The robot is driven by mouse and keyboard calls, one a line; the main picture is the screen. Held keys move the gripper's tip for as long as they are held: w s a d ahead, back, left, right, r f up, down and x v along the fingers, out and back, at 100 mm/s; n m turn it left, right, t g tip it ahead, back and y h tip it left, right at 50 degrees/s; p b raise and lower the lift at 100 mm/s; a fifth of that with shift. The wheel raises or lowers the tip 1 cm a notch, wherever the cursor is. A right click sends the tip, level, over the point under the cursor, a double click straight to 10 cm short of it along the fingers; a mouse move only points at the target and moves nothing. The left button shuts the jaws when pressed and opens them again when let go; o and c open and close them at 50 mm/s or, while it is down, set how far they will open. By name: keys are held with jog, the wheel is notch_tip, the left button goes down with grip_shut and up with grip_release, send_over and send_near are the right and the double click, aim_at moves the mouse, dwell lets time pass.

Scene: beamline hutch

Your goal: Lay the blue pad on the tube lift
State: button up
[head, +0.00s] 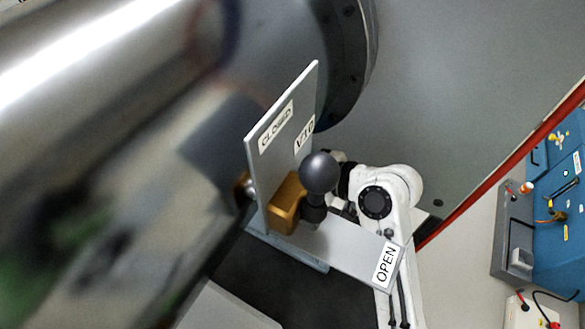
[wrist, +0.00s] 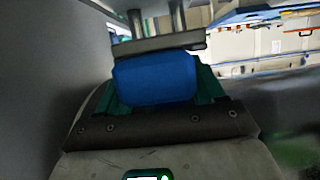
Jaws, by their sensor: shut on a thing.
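The blue pad (wrist: 155,80) is in the middle of the wrist view, between the green fingers of my gripper (wrist: 158,82), which is shut on it. A flat grey plate (wrist: 158,44) with two metal posts shows just past the pad's upper edge in the picture. It looks like part of the tube lift, but I cannot be sure. The pad and plate look very close; I cannot tell whether they touch. In the head view the gripper, pad and lift cannot be made out; part of my white arm shows behind a bracket.
A large shiny tube (head: 80,60) blurs across the left. A blue panel (head: 560,205) stands right.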

jog(key=o, duration=1.5)
jog(key=shift+c, duration=0.2)
jog(key=shift+f, duration=0.1)
jog(key=shift+s+d, duration=0.1)
jog(key=d+f+v, duration=0.1)
jog(key=f+v, duration=0.1)
jog(key=v, duration=1.6)
jog(key=shift+s+f, duration=0.25)
jog(key=shift+f, duration=0.05)
